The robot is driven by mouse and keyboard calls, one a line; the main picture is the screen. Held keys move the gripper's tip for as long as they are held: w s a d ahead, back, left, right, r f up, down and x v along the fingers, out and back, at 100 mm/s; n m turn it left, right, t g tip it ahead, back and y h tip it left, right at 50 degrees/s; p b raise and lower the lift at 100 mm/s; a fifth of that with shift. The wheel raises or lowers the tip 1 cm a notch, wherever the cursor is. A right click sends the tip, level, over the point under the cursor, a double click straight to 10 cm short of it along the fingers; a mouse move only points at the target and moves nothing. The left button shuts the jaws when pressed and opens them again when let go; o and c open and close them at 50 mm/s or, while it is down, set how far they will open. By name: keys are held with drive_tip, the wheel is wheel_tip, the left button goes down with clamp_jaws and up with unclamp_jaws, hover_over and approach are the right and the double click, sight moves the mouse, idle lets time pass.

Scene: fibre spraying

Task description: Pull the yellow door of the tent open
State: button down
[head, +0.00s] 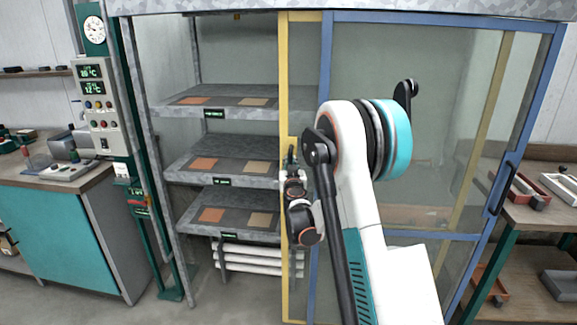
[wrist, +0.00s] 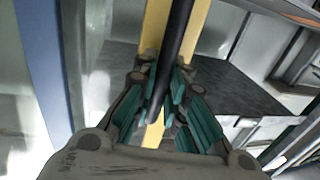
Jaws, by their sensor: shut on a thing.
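The yellow-framed door (head: 284,75) of the tent has its left upright near the middle of the tent front. A second yellow upright (head: 484,130) shows through the glass of the blue-framed door (head: 327,60), so the two doors largely overlap. The left part of the tent front is uncovered. My gripper (head: 291,160) is at the left yellow upright, at mid height. In the wrist view, my gripper (wrist: 162,85) is shut around a dark bar handle (wrist: 177,35) in front of the yellow upright (wrist: 153,30). The fingers partly hide the handle.
Grey shelves (head: 225,169) with orange and tan panels stand inside the opening. A control box (head: 98,100) and green posts are left of it. A teal-fronted bench (head: 55,240) is at far left. The blue door's dark handle (head: 500,188) is at right, near shelving with trays (head: 527,190).

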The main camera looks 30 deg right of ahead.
drive_tip(key=c, duration=1.6)
unclamp_jaws()
drive_tip(key=v, duration=1.2)
drive_tip(key=shift+r, duration=0.1)
